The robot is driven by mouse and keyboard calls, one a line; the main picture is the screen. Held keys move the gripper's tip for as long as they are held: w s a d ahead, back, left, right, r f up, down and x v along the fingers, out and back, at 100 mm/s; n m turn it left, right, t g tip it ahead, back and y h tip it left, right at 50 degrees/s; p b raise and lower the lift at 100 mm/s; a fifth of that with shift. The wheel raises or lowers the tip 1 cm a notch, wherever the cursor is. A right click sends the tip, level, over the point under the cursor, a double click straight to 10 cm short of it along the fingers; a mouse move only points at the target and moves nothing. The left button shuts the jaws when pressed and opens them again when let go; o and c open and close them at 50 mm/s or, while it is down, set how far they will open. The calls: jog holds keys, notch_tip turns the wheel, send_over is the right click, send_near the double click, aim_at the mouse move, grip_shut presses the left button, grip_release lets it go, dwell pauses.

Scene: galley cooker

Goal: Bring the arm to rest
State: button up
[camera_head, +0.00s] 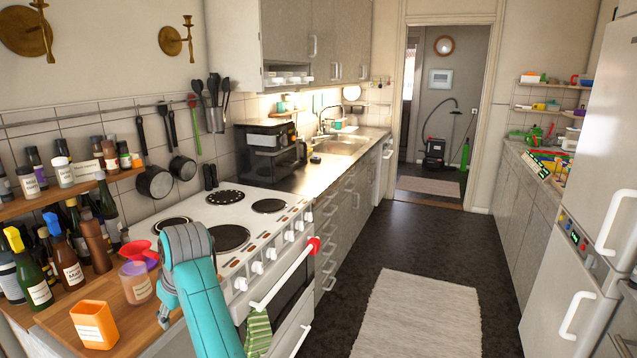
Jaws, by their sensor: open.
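My arm (198,290) shows as a teal link with a grey joint at its upper end. It rises from the bottom edge in front of the cooker (297,213) and the wooden counter. The jaws of my gripper are not in view, so I see nothing held. The arm hides part of the cooker's left front corner and the counter edge.
Bottles (70,268), a labelled jar (136,283) and an orange container (94,324) crowd the wooden counter at left. A green striped towel (258,332) hangs from the oven handle. The dark floor with a pale rug (418,315) is clear. A fridge (590,210) stands right.

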jog(key=s+d+f+m+t, duration=0.1)
jog(key=d+f+m, duration=0.1)
jog(key=d+f, duration=0.75)
jog(key=s+d+f+m+t, duration=0.15)
jog(key=d+f, duration=0.35)
jog(key=f, duration=0.9)
jog(key=s+d+f+m+t, duration=0.1)
jog(key=s+d+f+t, duration=0.1)
jog(key=s+d+f, duration=0.5)
jog(key=s+d+f+m+t, duration=0.1)
jog(key=s+d+f+m, duration=0.1)
jog(key=s+d+f, duration=0.5)
jog(key=s+d+r+m+t+h, duration=0.2)
jog(key=s+d+r+m+t, duration=0.15)
jog(key=s+d, duration=1.25)
jog(key=s+d+r+m+t+h, duration=0.1)
jog(key=s+d+r, duration=0.1)
jog(key=s+r, duration=0.7)
jog(key=s+d+r+t+h, duration=0.1)
jog(key=s+d+r+t, duration=0.1)
jog(key=s+r, duration=0.8)
jog(key=shift+s+d+r+m, duration=0.15)
jog(key=shift+s+d+m, duration=0.15)
jog(key=shift+m, duration=0.1)
